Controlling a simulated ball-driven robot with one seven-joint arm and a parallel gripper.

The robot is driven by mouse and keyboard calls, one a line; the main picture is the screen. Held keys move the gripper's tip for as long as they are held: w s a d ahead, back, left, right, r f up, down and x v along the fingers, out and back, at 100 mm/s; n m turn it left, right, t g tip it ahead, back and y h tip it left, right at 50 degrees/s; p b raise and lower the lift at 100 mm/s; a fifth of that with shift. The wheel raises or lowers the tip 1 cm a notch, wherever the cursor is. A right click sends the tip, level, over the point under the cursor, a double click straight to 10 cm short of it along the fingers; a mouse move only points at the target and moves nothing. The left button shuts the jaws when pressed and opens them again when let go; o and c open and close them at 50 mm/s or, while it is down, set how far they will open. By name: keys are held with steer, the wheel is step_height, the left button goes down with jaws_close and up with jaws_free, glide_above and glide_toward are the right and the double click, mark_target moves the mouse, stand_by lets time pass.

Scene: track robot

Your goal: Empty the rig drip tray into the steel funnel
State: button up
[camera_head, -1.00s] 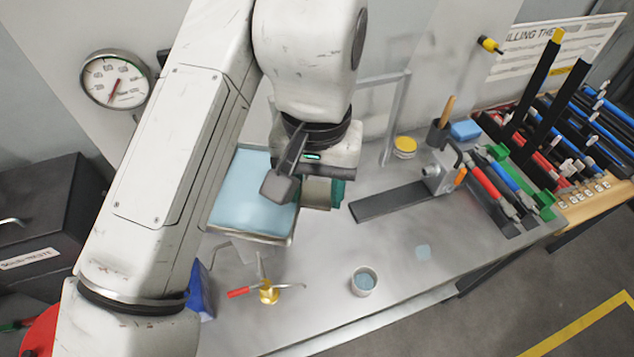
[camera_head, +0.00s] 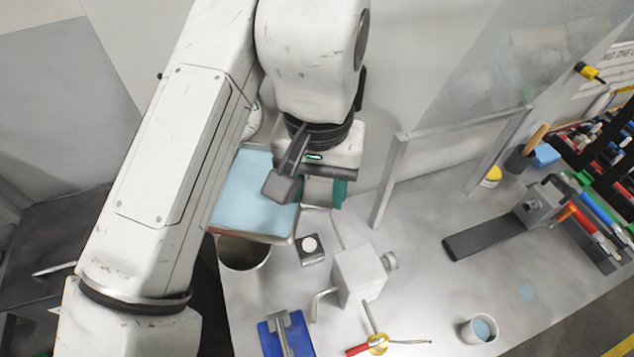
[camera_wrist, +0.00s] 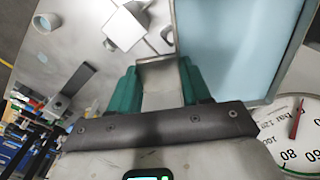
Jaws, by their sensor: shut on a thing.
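The drip tray (camera_head: 252,195) is a shallow rectangular metal tray holding light blue liquid. My gripper (camera_head: 320,190) is shut on the tray's end tab, with teal fingers on either side of it in the wrist view (camera_wrist: 160,85). The tray hangs in the air left of the gripper, looks near level, and is partly hidden by my arm. A round steel vessel with an open top, apparently the steel funnel (camera_head: 243,256), shows just below the tray's near edge. The tray hides its far rim. I cannot tell their height gap.
A grey box-shaped block with a knob (camera_head: 358,275), a small dark block (camera_head: 311,249), a blue clamp-like tool (camera_head: 286,335) and a white cup (camera_head: 480,329) stand on the bench. A metal frame (camera_head: 390,180) rises behind. A pressure gauge (camera_wrist: 290,125) shows near the tray in the wrist view.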

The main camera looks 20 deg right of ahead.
steer(key=shift+w+a, duration=0.2)
steer(key=shift+w+a+f, duration=0.15)
steer(key=shift+w+a, duration=0.1)
steer(key=shift+f+b, duration=0.35)
steer(key=shift+b, duration=0.1)
steer(key=shift+s+d, duration=0.1)
steer(key=shift+s, duration=0.05)
steer(key=shift+f+b, duration=0.7)
steer(key=shift+b, duration=0.05)
step_height(320, 180, down, 8)
steer(key=b, duration=0.8)
